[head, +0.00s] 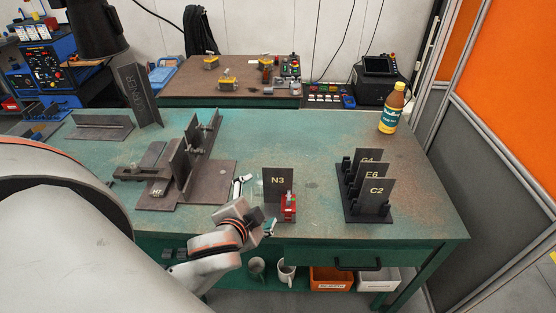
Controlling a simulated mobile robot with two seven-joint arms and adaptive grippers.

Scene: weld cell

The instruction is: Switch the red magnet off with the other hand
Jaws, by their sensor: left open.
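The red magnet (289,208) is a small red block near the front edge of the green table (330,222). It stands at the lower right of an upright dark plate marked N3 (277,184), seemingly against it. Its switch is too small to make out. My left gripper (256,207) is open, just left of the N3 plate and the magnet. One finger points up left of the plate; the other is low, near the table's front edge. Nothing shows between the fingers. My right gripper is not in view.
A rack of plates marked G4, E6 and C2 (377,190) stands at right. A yellow bottle (392,108) is behind it. A steel fixture (190,165) stands at left. Mugs (286,273) and an orange bin (331,279) are below the tabletop. The table centre is clear.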

